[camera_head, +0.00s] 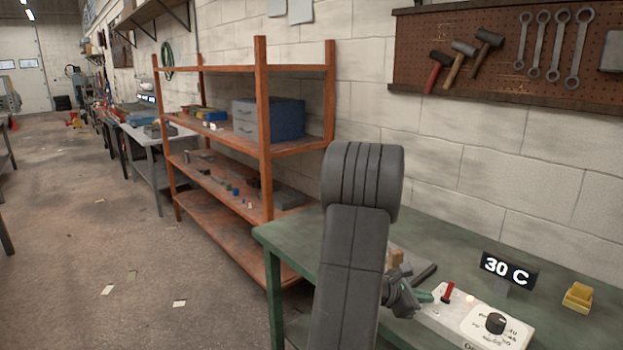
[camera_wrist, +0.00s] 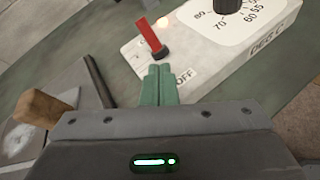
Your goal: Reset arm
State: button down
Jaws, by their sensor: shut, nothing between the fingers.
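My gripper (camera_head: 424,297) is low over the green bench, beside the left end of a white control box (camera_head: 462,318). In the wrist view its green fingers (camera_wrist: 159,84) are together with nothing between them. Their tips are close to the base of a red lever switch (camera_wrist: 151,38), near the "OFF" label; I cannot tell whether they touch. The lever tilts away from the label. A black dial (camera_head: 495,322) sits on the box. My arm hides part of the bench.
A "30 C" display (camera_head: 508,270) stands behind the box, with a yellow object (camera_head: 578,298) to its right. A wooden block (camera_head: 396,257) is left of the box. The green bench (camera_head: 450,238) is bare towards the wall. An orange shelf (camera_head: 264,130) stands beyond.

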jog(key=shift+a+f, duration=0.15)
jog(key=shift+a, duration=0.6)
